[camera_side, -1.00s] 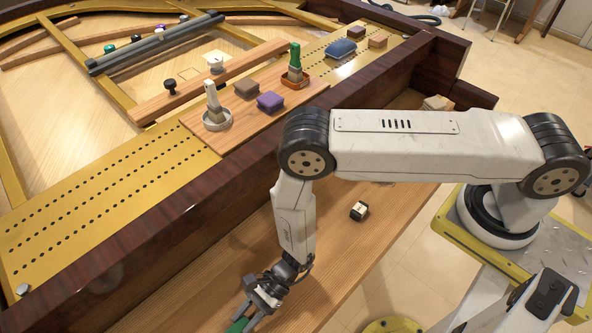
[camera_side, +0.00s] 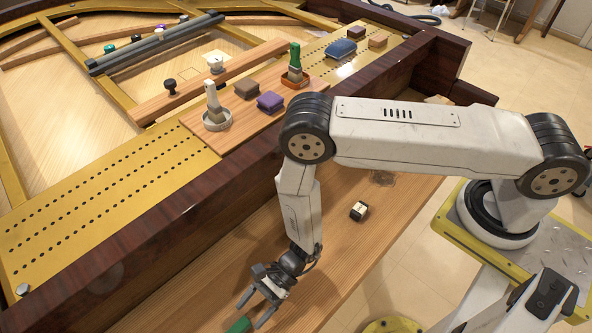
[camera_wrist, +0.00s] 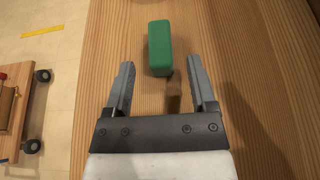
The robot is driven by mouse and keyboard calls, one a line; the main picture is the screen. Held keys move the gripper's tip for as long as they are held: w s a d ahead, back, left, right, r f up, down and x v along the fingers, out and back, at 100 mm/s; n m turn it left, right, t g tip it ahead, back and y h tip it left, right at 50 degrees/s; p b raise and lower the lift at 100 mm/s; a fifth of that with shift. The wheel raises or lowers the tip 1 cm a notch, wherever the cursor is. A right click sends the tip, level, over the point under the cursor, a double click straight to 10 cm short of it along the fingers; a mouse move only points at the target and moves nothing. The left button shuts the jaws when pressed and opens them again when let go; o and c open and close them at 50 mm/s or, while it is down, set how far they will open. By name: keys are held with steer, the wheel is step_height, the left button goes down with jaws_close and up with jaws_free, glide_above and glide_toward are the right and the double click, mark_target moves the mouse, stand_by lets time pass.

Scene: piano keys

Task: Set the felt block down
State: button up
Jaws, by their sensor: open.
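The green felt block (camera_wrist: 159,48) lies on the wooden key bed (camera_wrist: 220,30) in the wrist view. In the side view the green block (camera_side: 240,325) shows at the bottom edge, partly cut off by the frame. My gripper (camera_side: 257,307) is open and empty, above the wood and just short of the block. In the wrist view my gripper (camera_wrist: 168,83) has its two fingers spread wide. The block sits ahead of the gap between the fingertips, apart from both fingers.
A small block with a pale top (camera_side: 358,211) stands on the wood behind the gripper. The dark case rail (camera_side: 110,258) rises along the left. Beyond it a wooden board (camera_side: 228,139) carries purple and brown blocks and brushes in dishes. The wood around the green block is clear.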

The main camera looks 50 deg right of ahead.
steer(key=v, duration=0.9)
steer(key=shift+d, duration=0.25)
steer(key=shift+r, duration=0.15)
steer(key=shift+r+n+g, duration=0.4)
steer(key=shift+r, duration=0.2)
steer(key=w+d+r+n+t+h, duration=0.2)
steer(key=d+r+n+h, duration=1.1)
steer(key=d+r, duration=1.1)
steer(key=d+n+t, duration=0.1)
steer(key=n, duration=0.3)
steer(key=shift+d, duration=0.2)
